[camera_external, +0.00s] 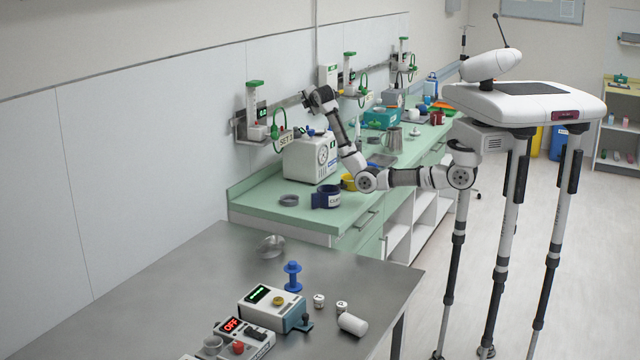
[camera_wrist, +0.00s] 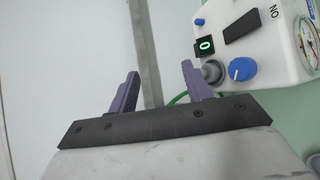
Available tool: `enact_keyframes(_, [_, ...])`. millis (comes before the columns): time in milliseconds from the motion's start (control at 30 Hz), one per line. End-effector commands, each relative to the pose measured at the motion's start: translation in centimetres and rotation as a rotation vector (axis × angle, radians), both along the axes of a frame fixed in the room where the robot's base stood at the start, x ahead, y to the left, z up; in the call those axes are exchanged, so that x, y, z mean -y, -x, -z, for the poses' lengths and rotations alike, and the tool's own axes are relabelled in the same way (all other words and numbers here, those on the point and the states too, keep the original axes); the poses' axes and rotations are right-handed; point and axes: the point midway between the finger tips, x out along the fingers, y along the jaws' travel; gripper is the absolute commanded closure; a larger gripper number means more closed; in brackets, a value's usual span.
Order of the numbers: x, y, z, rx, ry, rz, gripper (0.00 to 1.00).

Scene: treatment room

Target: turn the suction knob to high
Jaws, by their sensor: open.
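The white suction unit (camera_external: 312,157) with a round gauge stands on the green counter by the wall. In the wrist view the unit (camera_wrist: 285,65) fills the upper right, turned on its side. Its large blue knob (camera_wrist: 243,68) has a white pointer line. Beside it are a green-lit display (camera_wrist: 205,46) reading 0 and a dark switch (camera_wrist: 241,26) marked ON. My gripper (camera_wrist: 160,68) is open and empty, with the knob to the right of its fingers, apart from them. In the external view my gripper (camera_external: 306,101) is above the unit, near the wall; its fingers are hard to make out.
A wall rail with green-topped fittings (camera_external: 255,110) and hoses runs close behind my gripper. A dark blue cup (camera_external: 327,197), a grey ring (camera_external: 289,200) and a metal jug (camera_external: 393,139) stand on the counter (camera_external: 260,205). A grey table (camera_external: 170,290) with devices is in front.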

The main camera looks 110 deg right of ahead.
Motion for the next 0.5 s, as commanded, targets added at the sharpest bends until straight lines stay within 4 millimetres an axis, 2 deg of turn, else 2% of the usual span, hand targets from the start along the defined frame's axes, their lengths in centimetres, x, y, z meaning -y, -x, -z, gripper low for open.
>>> enact_keyframes(33, [-1.2, -1.1, -0.6, -0.143, 0.018, 0.008, 0.51])
enact_keyframes(200, [-5.1, -2.8, -2.3, -0.617, 0.062, 0.070, 0.51])
enact_keyframes(500, [-12.4, -5.4, -6.2, -1.209, 0.075, 0.186, 0.51])
